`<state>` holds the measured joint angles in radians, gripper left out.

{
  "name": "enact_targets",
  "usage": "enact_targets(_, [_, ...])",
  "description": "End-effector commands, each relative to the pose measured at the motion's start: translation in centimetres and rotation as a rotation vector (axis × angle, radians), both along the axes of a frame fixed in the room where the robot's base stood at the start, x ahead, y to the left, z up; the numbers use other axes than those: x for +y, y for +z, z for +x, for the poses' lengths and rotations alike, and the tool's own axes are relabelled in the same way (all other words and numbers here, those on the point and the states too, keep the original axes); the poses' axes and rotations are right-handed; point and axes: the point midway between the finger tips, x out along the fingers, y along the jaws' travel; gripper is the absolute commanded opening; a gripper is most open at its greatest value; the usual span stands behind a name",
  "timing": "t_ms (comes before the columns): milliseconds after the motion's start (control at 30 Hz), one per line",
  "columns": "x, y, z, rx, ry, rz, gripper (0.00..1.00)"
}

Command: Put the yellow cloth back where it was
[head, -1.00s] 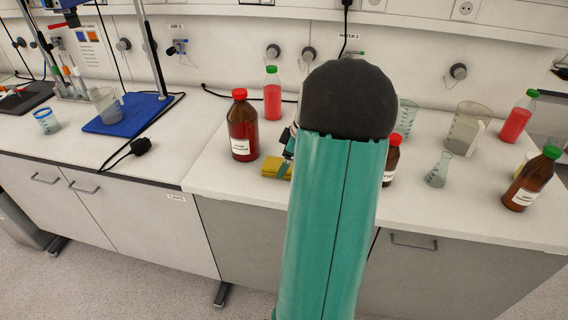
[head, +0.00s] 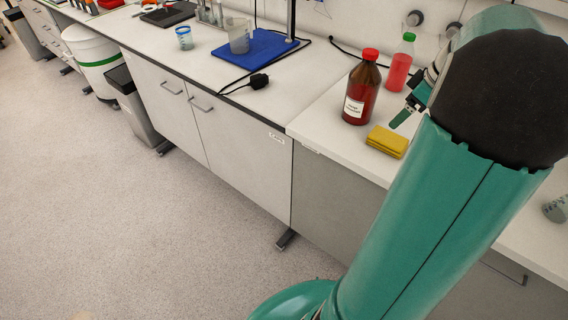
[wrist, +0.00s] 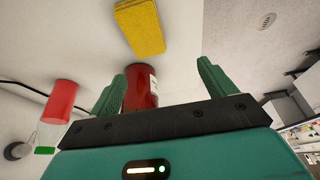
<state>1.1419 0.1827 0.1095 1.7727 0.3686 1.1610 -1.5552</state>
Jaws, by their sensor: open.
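The yellow cloth (head: 387,141) lies folded flat on the white bench top, near its front edge, just in front of a brown bottle. It also shows in the wrist view (wrist: 140,27), beyond my fingertips and clear of them. My gripper (head: 404,112) is above the bench to the right of the cloth, partly hidden by my arm in the head view. In the wrist view my gripper (wrist: 160,85) has its two green fingers spread apart with nothing held between them.
A brown bottle with a red cap (head: 361,88) stands close behind the cloth, and a red-liquid bottle with a green cap (head: 399,68) is behind it. A blue mat (head: 256,55) with a beaker (head: 239,38) and a black adapter (head: 259,81) lie farther left.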

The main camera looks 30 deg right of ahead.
Motion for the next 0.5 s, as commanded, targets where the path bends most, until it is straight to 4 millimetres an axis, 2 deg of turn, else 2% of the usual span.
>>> enact_targets(33, [2.7, 0.9, 1.3, 0.012, 0.002, -0.012, 0.83])
enact_targets(100, [6.7, 1.9, 2.7, 0.035, -0.025, -0.026, 0.83])
enact_targets(200, [12.6, 3.2, 3.8, 0.055, -0.069, -0.049, 0.83])
enact_targets(367, [21.2, 4.4, 3.8, 0.052, -0.148, -0.08, 0.83])
enact_targets(500, [27.9, 4.8, 2.2, 0.019, -0.216, -0.09, 0.83])
